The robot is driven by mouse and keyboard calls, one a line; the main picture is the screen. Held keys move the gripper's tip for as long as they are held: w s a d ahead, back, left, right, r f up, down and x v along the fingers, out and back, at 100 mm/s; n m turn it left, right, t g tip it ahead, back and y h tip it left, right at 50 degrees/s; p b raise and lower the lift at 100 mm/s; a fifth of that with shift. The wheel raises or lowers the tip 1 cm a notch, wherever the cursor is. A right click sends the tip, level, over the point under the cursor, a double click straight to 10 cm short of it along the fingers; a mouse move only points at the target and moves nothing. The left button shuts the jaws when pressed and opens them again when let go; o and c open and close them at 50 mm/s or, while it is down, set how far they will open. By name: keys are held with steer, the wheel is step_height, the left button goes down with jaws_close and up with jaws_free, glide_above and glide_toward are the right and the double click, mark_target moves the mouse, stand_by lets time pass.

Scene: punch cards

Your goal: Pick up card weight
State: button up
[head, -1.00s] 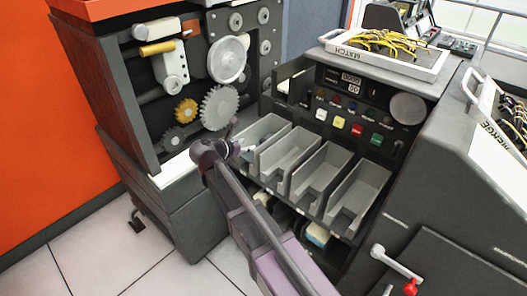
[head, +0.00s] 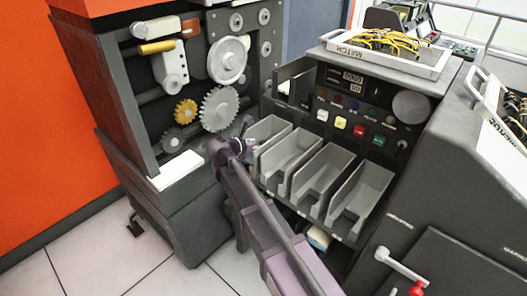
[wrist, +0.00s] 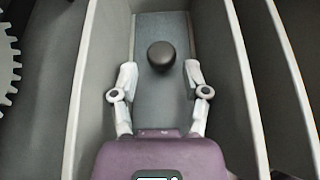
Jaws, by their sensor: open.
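The card weight is a dark grey slab (wrist: 163,28) with a round black knob (wrist: 161,55). In the wrist view it lies inside a narrow grey bin, between the bin's side walls. My gripper (wrist: 160,76) is open, with its two pale fingertips apart on either side of the slab, just short of the knob. Nothing is held between the fingers. How high the fingers are above the slab is hard to tell. In the head view my arm ends at the leftmost bin (head: 268,130), and the card weight cannot be made out there.
Several grey bins stand side by side, the rightmost bin (head: 362,196) appearing empty. A machine with toothed gears (head: 220,108) stands close on the left. A panel with coloured buttons (head: 359,130) rises behind the bins. A red-knobbed handle (head: 398,267) sticks out at lower right.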

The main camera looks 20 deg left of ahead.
mark_target(262, 143)
steer(key=shift+b+x, duration=0.6)
steer(key=shift+x, duration=1.2)
steer(key=shift+r, duration=0.1)
steer(key=shift+d, duration=0.1)
jaws_close()
